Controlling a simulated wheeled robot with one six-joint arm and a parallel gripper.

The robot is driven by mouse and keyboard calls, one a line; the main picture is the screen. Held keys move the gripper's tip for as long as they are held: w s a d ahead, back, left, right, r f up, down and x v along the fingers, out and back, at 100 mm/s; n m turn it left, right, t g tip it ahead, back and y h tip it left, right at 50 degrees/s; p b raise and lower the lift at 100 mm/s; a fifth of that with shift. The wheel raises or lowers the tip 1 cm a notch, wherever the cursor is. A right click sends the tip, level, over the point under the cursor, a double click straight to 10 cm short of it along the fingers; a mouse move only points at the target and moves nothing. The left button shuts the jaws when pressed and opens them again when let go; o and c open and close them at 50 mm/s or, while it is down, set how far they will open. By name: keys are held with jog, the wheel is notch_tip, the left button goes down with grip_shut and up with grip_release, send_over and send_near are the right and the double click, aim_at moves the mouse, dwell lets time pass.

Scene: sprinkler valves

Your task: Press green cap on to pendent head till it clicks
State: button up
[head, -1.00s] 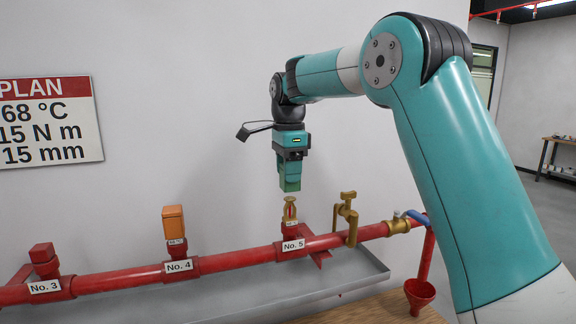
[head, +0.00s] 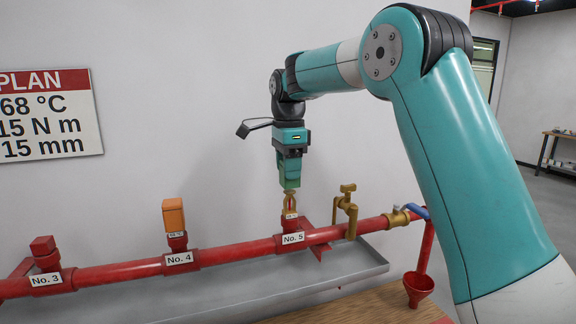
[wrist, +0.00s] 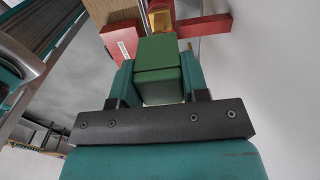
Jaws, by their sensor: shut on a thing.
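My gripper (head: 289,182) is shut on the green cap (wrist: 157,66), with a finger on each side of it in the wrist view. In the head view the cap (head: 288,184) is small and sits directly above the brass pendent head (head: 290,201) on the No. 5 tee (head: 292,240). The cap's lower edge is at or just over the top of the head; I cannot tell if they touch. The head's lower frame still shows below the cap. In the wrist view a bit of the brass head (wrist: 160,19) shows beyond the cap.
A red pipe (head: 225,252) runs along the wall above a grey tray (head: 250,294). An orange cap (head: 173,214) stands at No. 4, a red plug (head: 43,246) at No. 3. A brass tap (head: 346,208) and a blue-handled valve (head: 396,217) are to the right. A red funnel (head: 418,288) hangs lower right.

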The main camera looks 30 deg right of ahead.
aim_at(289, 191)
jog(key=shift+f+b, duration=1.55)
jog(key=shift+f, duration=1.65)
dwell(0.7)
jog(key=o, duration=1)
notch_tip(289, 191, up, 8)
jog(key=p, duration=0.7)
jog(key=shift+r+p, duration=0.15)
jog(key=shift+p, duration=0.2)
